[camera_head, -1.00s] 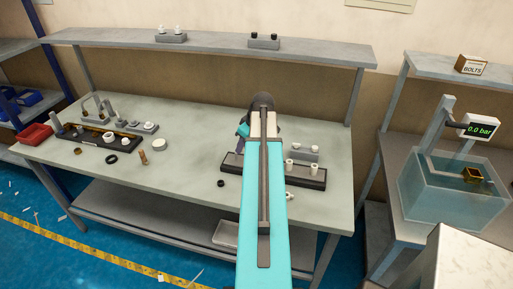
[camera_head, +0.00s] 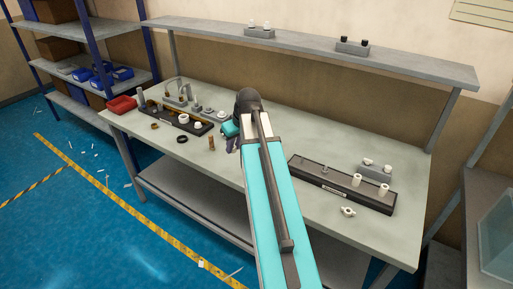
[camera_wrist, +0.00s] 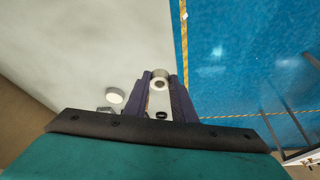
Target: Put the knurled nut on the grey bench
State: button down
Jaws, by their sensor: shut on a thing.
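In the wrist view my gripper (camera_wrist: 160,88) is shut on a small round grey-white part with a dark hole, apparently the knurled nut (camera_wrist: 160,73). It sits at the fingertips, close to the bench edge in that view. The nut cannot be made out in the head view. I cannot tell whether it touches the bench.
A black tray of parts (camera_head: 172,121), a black ring (camera_head: 183,139), a bronze cylinder (camera_head: 211,143) and a red bin (camera_head: 122,104) are on the left. A long dark fixture (camera_head: 335,186) and a white winged part (camera_head: 347,212) are on the right. A raised shelf (camera_head: 310,53) runs behind.

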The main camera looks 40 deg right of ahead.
jog(key=w+a+r+b, duration=0.1)
jog(key=w+a+b, duration=0.1)
jog(key=a, duration=1.3)
jog(key=w+a+r+b, duration=0.2)
jog(key=w+a, duration=0.1)
jog(key=a, duration=1.2)
jog(key=shift+w+b, duration=0.15)
jog(key=shift+b, duration=0.2)
